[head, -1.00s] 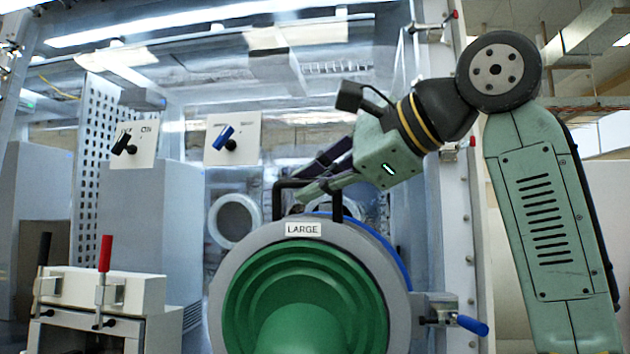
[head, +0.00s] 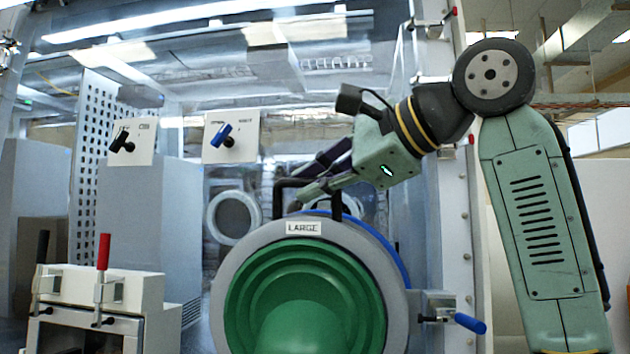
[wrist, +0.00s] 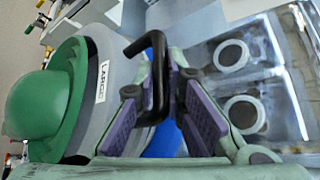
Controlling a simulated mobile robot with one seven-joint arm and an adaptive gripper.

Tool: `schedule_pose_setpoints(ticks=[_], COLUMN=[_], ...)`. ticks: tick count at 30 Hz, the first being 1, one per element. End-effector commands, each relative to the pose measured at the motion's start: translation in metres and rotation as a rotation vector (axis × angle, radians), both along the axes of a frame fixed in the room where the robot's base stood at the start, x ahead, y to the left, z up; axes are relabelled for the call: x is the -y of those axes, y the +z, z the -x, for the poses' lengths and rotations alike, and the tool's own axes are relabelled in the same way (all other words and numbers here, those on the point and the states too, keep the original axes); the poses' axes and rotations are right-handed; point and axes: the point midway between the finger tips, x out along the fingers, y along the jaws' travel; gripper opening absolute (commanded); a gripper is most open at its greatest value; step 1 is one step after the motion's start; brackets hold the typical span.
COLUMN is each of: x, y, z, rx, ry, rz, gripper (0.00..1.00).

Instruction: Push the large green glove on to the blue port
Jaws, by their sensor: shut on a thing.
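The large green glove (head: 305,310) sits in a grey ring (head: 232,275) with a "LARGE" label, low in the middle of the head view. It also shows at the left of the wrist view (wrist: 38,105). The blue port (head: 396,252) shows as an arc behind the ring's upper right; the ring hides most of it. A blue patch shows below the handle in the wrist view (wrist: 162,142). My gripper (head: 312,187) is shut on the ring's black handle (head: 279,198), also seen between the fingers in the wrist view (wrist: 156,60). Whether ring and port touch, I cannot tell.
A clamp with a blue lever (head: 470,323) stands right of the ring. A white fixture with red and black levers (head: 110,290) stands at the lower left. Two switch plates (head: 232,137) are behind, and a white post (head: 455,200) rises at the right.

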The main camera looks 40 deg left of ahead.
Motion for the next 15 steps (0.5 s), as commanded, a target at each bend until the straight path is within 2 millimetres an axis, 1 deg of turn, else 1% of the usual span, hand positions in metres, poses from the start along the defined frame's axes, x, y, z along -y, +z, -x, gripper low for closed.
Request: schedule_pose_setpoints(ticks=[15], x=[-0.0051], y=[0.0006], z=[-0.0083], rx=[0.000], ry=[0.000], rz=[-0.004], gripper=[0.00])
